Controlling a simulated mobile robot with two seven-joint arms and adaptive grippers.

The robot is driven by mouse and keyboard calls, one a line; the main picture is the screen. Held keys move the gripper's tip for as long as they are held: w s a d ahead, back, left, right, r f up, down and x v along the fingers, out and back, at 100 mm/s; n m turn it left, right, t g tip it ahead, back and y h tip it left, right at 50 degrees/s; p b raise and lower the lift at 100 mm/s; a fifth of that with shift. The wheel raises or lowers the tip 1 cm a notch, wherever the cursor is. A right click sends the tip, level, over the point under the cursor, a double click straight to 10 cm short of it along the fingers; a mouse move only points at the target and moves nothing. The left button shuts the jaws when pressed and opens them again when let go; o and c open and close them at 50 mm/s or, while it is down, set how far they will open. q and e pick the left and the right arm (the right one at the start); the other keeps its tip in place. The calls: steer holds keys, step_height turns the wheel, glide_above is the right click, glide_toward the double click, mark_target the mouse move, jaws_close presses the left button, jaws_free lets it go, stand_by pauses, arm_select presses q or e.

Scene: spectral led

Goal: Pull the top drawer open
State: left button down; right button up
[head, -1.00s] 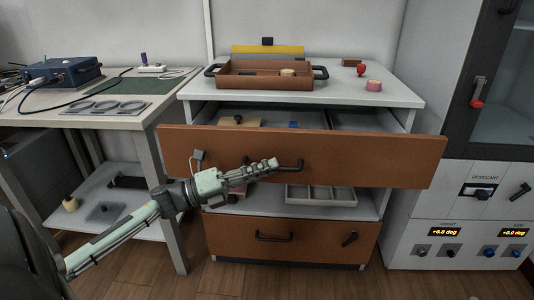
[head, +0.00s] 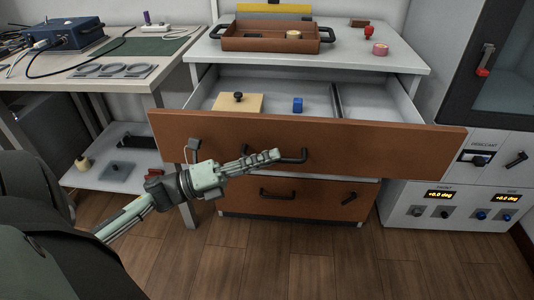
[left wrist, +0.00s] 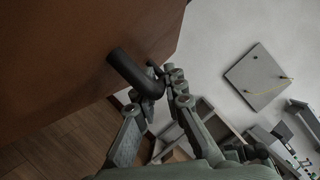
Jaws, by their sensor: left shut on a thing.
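The top drawer (head: 330,142) has an orange-brown front and stands well out of the white cabinet. Inside it lie a tan block with a dark knob (head: 238,102) and a small blue block (head: 297,105). My left gripper (head: 276,155) is shut on the black drawer handle (head: 295,155). In the left wrist view the handle (left wrist: 135,73) sticks out from the drawer front, with the fingers (left wrist: 160,100) at its end. My right gripper is not in view.
A brown tray (head: 270,42) and a red-pink roll (head: 380,49) are on the cabinet top. A lower drawer (head: 320,200) is shut. A workbench (head: 160,85) stands at left, a grey cabinet with dials (head: 445,205) at right. The wooden floor in front is clear.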

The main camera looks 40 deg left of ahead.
arm_select(q)
steer(key=c, duration=1.6)
jaws_free()
steer(key=v, duration=1.2)
steer(key=shift+f, duration=0.1)
